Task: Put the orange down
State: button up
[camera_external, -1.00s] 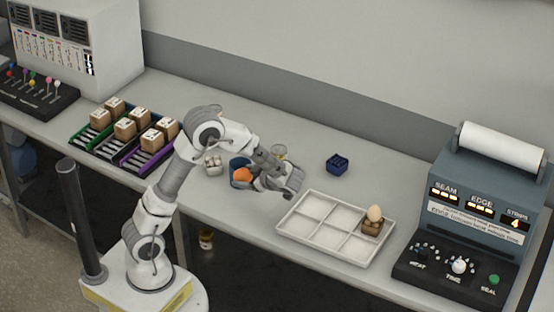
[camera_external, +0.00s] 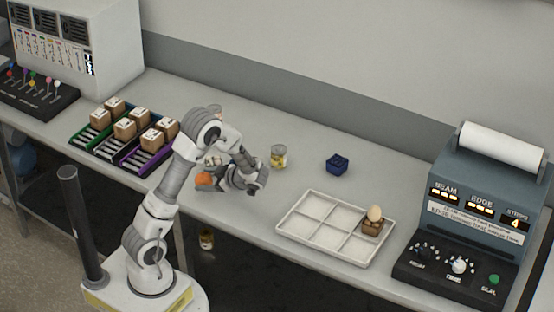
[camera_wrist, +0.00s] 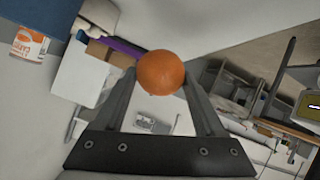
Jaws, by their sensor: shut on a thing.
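My gripper (camera_external: 211,182) is shut on the orange (camera_external: 204,180) and holds it above the front part of the table, left of the divided tray. In the wrist view the orange (camera_wrist: 160,72) sits between the fingertips of my gripper (camera_wrist: 161,82). The table surface right under the orange is hard to make out, and I cannot tell its exact height.
A white divided tray (camera_external: 281,225) bears an egg in a brown holder (camera_external: 373,222). A jar (camera_external: 278,157) and a small blue container (camera_external: 337,164) stand behind. Boxes sit in coloured racks (camera_external: 124,143) at left.

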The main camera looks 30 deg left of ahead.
jog(key=shift+f+b, duration=0.5)
jog(key=shift+f, duration=1.45)
jog(key=shift+f, duration=0.15)
jog(key=o, duration=1.4)
